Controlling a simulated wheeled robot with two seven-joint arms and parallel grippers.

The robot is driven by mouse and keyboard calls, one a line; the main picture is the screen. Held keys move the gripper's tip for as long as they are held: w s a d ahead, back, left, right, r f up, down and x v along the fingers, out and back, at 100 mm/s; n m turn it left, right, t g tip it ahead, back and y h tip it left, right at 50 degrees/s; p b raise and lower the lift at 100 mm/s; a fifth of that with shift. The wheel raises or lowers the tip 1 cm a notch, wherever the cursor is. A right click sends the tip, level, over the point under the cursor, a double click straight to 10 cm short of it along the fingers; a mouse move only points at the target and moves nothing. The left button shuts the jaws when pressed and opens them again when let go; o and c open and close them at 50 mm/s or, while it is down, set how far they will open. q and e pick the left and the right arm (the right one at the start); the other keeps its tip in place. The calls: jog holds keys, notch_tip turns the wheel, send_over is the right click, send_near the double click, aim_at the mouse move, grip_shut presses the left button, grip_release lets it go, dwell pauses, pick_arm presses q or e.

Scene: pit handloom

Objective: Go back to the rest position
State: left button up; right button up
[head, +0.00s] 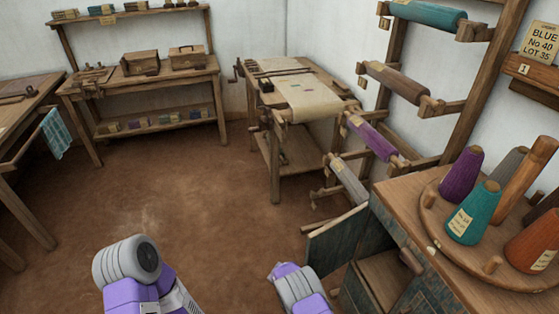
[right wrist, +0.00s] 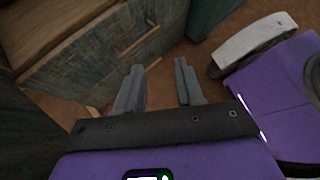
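My right gripper (right wrist: 158,84) shows in the right wrist view. Its two grey fingers stand apart with nothing between them, beside the front of a worn wooden cabinet. In the head view, purple and grey links of my two arms show at the bottom edge, but neither gripper is visible there. My left gripper is hidden from both views.
The wooden cabinet (head: 402,203) stands close at the right, its teal door (head: 336,238) swung open. On top, a round tray (head: 428,199) bears several yarn cones. A loom (head: 312,98) and shelved bench (head: 140,82) stand farther back. Brown floor (head: 170,185) is clear in the middle.

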jog(key=s+a+f+m+g+y+p, duration=0.1)
jog(key=s+a+m+y+p, duration=0.15)
jog(key=s+m+y, duration=0.6)
jog(key=s+a+r+m+t+y+p, duration=0.3)
jog(key=s+r+m+t+y, duration=0.2)
jog(key=s+r+m, duration=0.3)
notch_tip(320, 180, up, 4)
jog(key=shift+s+a+f+m+t+y, duration=0.15)
jog(key=shift+a+m+t+y, duration=0.15)
jog(key=shift+m+t, duration=0.25)
